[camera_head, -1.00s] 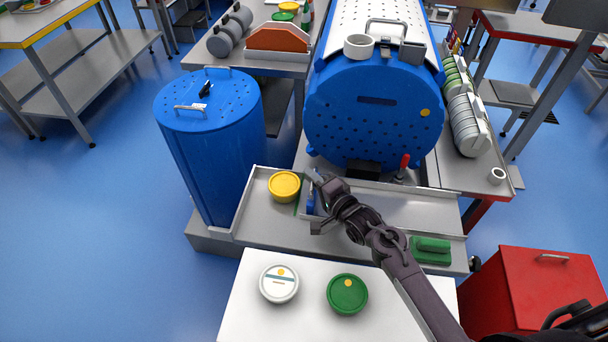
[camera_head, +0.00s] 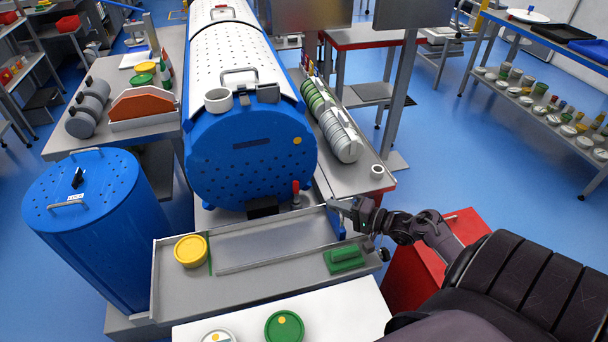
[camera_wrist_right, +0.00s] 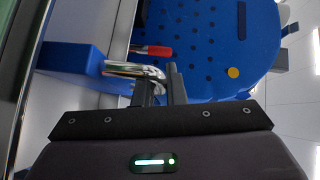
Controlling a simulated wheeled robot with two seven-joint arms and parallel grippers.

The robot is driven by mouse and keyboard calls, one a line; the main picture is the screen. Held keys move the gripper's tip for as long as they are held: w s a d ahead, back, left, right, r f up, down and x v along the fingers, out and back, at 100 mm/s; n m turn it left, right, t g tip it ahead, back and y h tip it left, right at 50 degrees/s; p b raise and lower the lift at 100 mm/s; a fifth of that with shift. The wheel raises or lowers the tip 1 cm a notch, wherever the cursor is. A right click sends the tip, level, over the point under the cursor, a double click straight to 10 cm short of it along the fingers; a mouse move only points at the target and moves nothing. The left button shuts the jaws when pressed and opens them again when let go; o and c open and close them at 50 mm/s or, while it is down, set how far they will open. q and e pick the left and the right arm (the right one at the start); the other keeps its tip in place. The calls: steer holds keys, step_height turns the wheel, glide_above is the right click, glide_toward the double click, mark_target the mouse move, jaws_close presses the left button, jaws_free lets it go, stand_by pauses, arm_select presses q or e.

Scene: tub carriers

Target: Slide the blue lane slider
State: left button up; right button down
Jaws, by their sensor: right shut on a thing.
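The blue lane slider (camera_head: 336,225) stands at the right end of the long metal tray (camera_head: 262,246), by its end wall. In the right wrist view it is a blue block (camera_wrist_right: 68,57) with a bent metal handle (camera_wrist_right: 130,69). My right gripper (camera_head: 335,204) is shut on that handle; its dark fingers (camera_wrist_right: 165,85) also show in the wrist view. A yellow tub (camera_head: 190,251) sits in the tray's left end. A green handled block (camera_head: 346,259) is on the tray's front ledge. My left gripper is not in view.
A big blue perforated drum (camera_head: 250,160) stands behind the tray, with a red-handled lever (camera_head: 295,190) close to the slider. A white table (camera_head: 340,310) in front holds a green tub (camera_head: 284,327) and a white tub (camera_head: 217,336). A red cabinet (camera_head: 410,275) stands at the right.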

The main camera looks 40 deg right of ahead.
steer(key=d, duration=0.2)
steer(key=s+d, duration=0.1)
steer(key=d, duration=0.1)
steer(key=s+d+b, duration=0.1)
steer(key=d, duration=0.1)
steer(key=shift+s, duration=0.25)
steer(key=shift+d, duration=0.1)
steer(key=c, duration=1.5)
jaws_free()
steer(key=shift+s+d, duration=0.15)
steer(key=shift+d, duration=0.05)
steer(key=shift+s, duration=0.35)
steer(key=f+b+v, duration=0.1)
steer(key=v, duration=0.6)
steer(key=shift+r, duration=0.5)
steer(key=shift+d, duration=0.1)
